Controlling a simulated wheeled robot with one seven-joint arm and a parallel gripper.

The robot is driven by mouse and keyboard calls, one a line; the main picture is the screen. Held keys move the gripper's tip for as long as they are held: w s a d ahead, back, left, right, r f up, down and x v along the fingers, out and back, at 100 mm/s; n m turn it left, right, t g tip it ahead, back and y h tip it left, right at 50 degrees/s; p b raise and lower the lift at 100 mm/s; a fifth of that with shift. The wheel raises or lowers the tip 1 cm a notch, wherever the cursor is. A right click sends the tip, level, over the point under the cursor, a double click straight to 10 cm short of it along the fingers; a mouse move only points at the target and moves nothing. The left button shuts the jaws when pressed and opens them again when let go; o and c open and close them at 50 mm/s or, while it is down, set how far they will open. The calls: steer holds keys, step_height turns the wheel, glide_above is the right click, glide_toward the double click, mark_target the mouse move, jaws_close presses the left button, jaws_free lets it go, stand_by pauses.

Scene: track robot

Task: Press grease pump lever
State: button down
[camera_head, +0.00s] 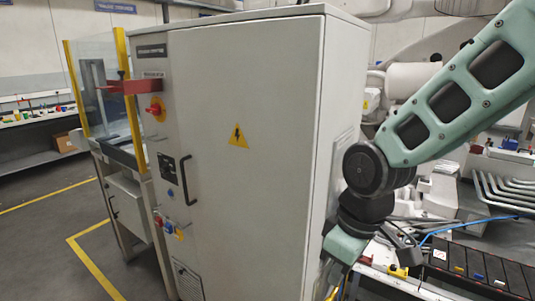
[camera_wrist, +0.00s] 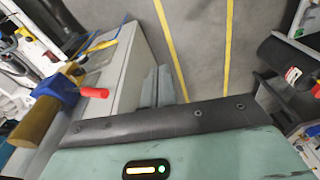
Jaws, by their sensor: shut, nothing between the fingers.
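What looks like the grease pump is in the wrist view at left, a blue body (camera_wrist: 55,90) with a brownish-yellow cylinder (camera_wrist: 34,122). A short red handle (camera_wrist: 94,92), apparently its lever, sticks out to the right from the blue body. My gripper (camera_wrist: 158,76) shows its grey fingers together and empty, to the right of the red handle and apart from it in the picture. How far apart they are in depth I cannot tell. In the head view my arm reaches down beside the cabinet's right side, and the fingers and the lever cannot be made out there.
A tall grey cabinet (camera_head: 245,150) fills the middle of the head view, close to my arm. A black bench or tray (camera_head: 480,268) and a blue hose (camera_head: 465,225) lie right of my arm. Grey floor (camera_wrist: 195,45) with yellow lines shows beyond the fingers.

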steer(key=s+d+r+m, duration=0.1)
steer(key=s+r, duration=0.1)
steer(key=s, duration=1.2)
steer(key=shift+s+m+g+h, duration=0.3)
steer(key=shift+h, duration=0.1)
